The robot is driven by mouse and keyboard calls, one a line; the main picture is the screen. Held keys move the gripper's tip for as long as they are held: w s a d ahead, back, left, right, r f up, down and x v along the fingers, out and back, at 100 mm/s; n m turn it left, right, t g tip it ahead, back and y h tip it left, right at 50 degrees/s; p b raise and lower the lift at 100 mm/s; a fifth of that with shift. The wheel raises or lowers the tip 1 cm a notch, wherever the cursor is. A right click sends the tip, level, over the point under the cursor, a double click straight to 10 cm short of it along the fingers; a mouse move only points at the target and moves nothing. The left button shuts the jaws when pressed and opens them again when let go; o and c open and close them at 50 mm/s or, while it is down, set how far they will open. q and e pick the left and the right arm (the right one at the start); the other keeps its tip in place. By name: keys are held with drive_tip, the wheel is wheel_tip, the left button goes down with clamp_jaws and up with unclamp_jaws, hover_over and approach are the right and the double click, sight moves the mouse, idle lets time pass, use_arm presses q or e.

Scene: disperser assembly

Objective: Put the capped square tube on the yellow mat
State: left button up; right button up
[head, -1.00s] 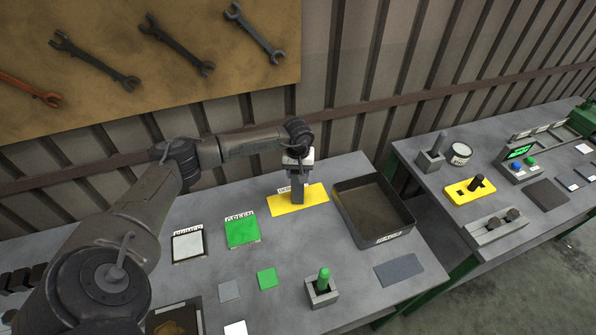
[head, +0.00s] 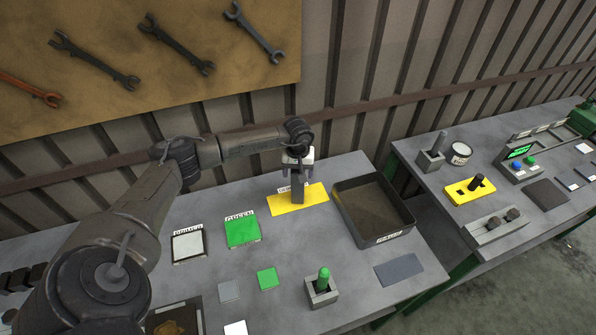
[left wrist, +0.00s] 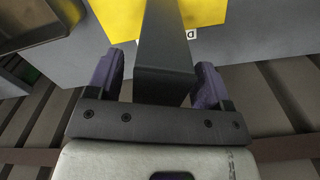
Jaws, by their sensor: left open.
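The grey square tube (head: 297,188) stands upright on the yellow mat (head: 316,196) at the back of the table. In the left wrist view the tube (left wrist: 164,45) runs between my fingers towards the yellow mat (left wrist: 122,18). My left gripper (head: 297,168) is above the mat at the tube's upper end. In the left wrist view its purple fingers (left wrist: 157,75) are open, one on each side of the tube with gaps. I cannot make out the cap. My right gripper is not in view.
A dark open tray (head: 385,234) stands right of the mat. A green pad (head: 242,232) and a white pad (head: 188,246) lie to the left. A grey holder with a green peg (head: 322,287) stands nearer the front. A second table with fixtures is at the right.

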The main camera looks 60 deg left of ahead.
use_arm(q)
wheel_tip(320, 180, up, 11)
drive_tip(key=shift+r+b, duration=0.2)
drive_tip(key=shift+b, duration=0.3)
drive_tip(key=shift+r, duration=0.35)
idle(0.3)
